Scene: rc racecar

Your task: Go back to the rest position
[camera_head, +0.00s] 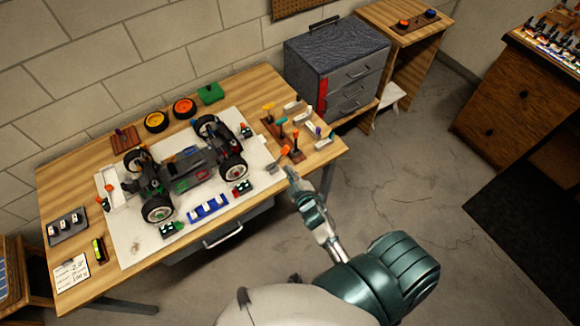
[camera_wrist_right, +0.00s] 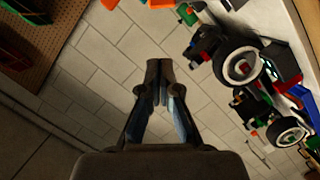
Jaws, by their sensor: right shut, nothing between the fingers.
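My right gripper (camera_head: 292,177) is in front of the right end of the workbench, near its front edge. Its fingers are shut with nothing between them; the right wrist view (camera_wrist_right: 160,72) shows the fingertips together. An RC car chassis (camera_head: 188,168) with black tires and white rims stands on a white mat (camera_head: 128,247) on the wooden workbench (camera_head: 75,180). The car (camera_wrist_right: 245,70) also shows at the right of the right wrist view, apart from the gripper. My left gripper is not in view.
A tool rack (camera_head: 284,137) with colored handles stands at the bench's right end. Orange and yellow wheels (camera_head: 184,108) and a green box (camera_head: 210,93) lie at the back. A grey drawer cabinet (camera_head: 335,70) stands behind right. The floor (camera_head: 410,180) right of the bench is clear.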

